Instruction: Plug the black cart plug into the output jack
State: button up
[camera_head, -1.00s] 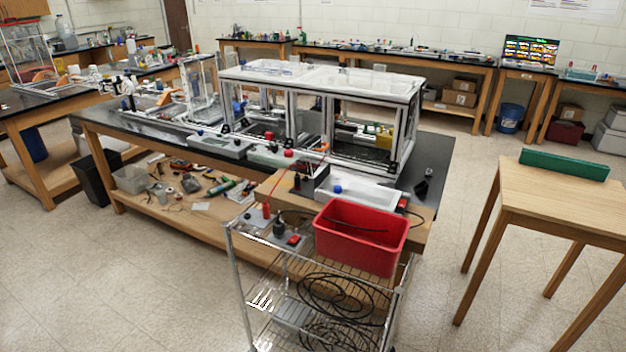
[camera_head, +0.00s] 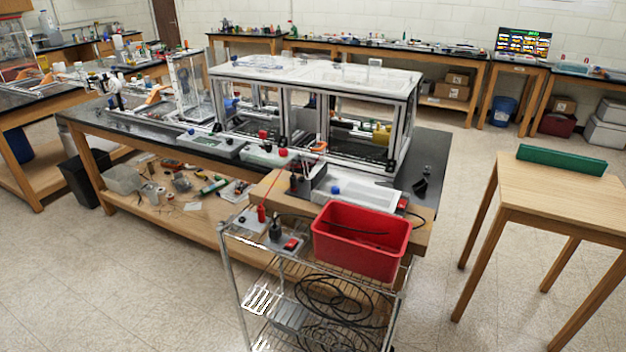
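The black cart plug (camera_head: 276,229) stands upright on a grey plate on the top shelf of the wire cart (camera_head: 228,262), beside a red plug (camera_head: 261,213). A grey unit with a blue knob (camera_head: 335,190) sits on the wooden board at the bench's front right corner. Small red and black fittings (camera_head: 294,183) stand at its left end. Which of these is the output jack is too small to tell. My gripper is not in view.
A red bin (camera_head: 360,256) stands on the cart, right of the plugs. Coiled black cables (camera_head: 335,300) lie on the shelf below. An extrusion frame enclosure (camera_head: 404,125) stands on the bench behind. Floor is clear between the cart and the wooden table (camera_head: 560,195).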

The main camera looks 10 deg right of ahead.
aim_at(292, 178)
jog(key=z, duration=0.05)
jog(key=k, duration=0.65)
jog(key=u, duration=0.55)
jog(key=i, duration=0.7)
jog(key=u, duration=0.9)
jog(key=i, duration=1.1)
jog(key=u, duration=0.25)
